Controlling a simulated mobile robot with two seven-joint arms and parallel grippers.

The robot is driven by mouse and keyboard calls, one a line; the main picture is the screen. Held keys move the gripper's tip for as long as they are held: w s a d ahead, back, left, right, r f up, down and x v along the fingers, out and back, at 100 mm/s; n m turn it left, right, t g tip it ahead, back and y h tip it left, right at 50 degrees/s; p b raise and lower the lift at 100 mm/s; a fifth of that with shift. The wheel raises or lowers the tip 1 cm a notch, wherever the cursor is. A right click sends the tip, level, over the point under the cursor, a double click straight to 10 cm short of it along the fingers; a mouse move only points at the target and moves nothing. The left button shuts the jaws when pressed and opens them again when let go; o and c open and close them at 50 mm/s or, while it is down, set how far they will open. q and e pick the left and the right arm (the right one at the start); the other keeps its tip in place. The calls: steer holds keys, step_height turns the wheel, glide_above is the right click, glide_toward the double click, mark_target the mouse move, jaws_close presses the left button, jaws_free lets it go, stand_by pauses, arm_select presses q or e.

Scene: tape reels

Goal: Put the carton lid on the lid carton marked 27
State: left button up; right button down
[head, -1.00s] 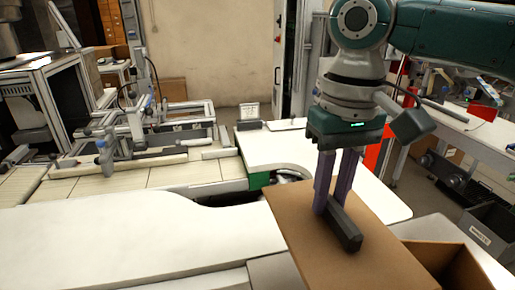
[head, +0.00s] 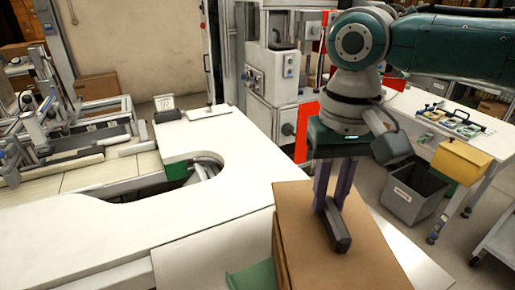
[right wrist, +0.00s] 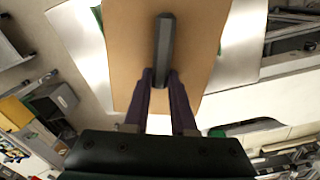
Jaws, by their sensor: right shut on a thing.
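The carton lid (head: 385,245) is a flat brown cardboard panel with a dark grey bar handle (head: 336,228) on top. My right gripper (head: 332,205) comes down from above, its purple fingers shut on that handle. The right wrist view also shows the lid (right wrist: 205,45), with the handle (right wrist: 164,40) between the fingertips (right wrist: 161,75). A brown cardboard side shows below the lid's left edge; I cannot tell whether it belongs to the lid or to a carton beneath. No mark 27 is readable. My left gripper is not in view.
The white table (head: 235,190) has a curved cutout and clear room left of the lid. A green piece (head: 255,279) lies by the lid's near left corner. A grey bin (head: 413,192) and a yellow box (head: 461,160) stand farther right, beyond the table.

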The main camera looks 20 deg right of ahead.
mark_target(330, 200)
step_height(330, 200, down, 4)
steer(key=b, duration=0.4)
steer(key=shift+f+b, duration=0.25)
steer(key=shift+b, duration=0.05)
steer(key=shift+f, duration=0.65)
steer(key=c, duration=0.7)
jaws_free()
steer(key=shift+o, duration=0.2)
step_height(330, 200, up, 10)
steer(key=shift+b, duration=0.3)
